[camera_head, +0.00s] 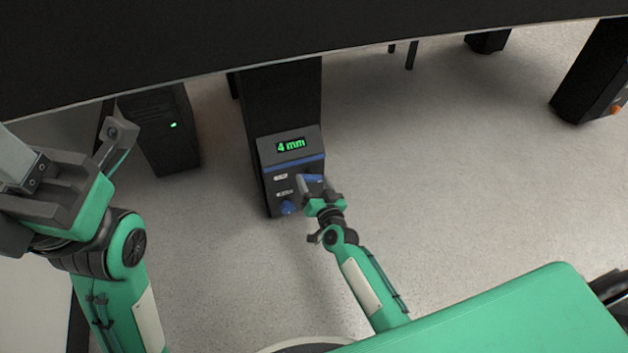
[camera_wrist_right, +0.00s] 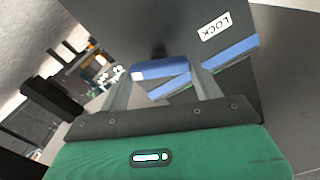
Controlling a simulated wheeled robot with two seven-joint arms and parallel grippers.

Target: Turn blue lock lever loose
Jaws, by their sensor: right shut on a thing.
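The blue lock lever (camera_head: 313,179) is on the front of a dark control box (camera_head: 264,172) under a display reading "4 mm". My right gripper (camera_head: 318,188) is at the lever, with its fingers shut on it. In the right wrist view, the blue lever (camera_wrist_right: 160,69) lies between the two grey fingers (camera_wrist_right: 164,82). A white label reading "LOCK" (camera_wrist_right: 214,27) shows on the dark panel beside it. The fingers partly hide the lever in the head view. My left gripper (camera_head: 65,165) is open and empty at the left, far from the box.
A blue knob (camera_head: 288,207) sits low on the same box, close to my right gripper. A dark tabletop edge (camera_head: 300,50) crosses above. A black unit with a green light (camera_head: 166,130) stands left.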

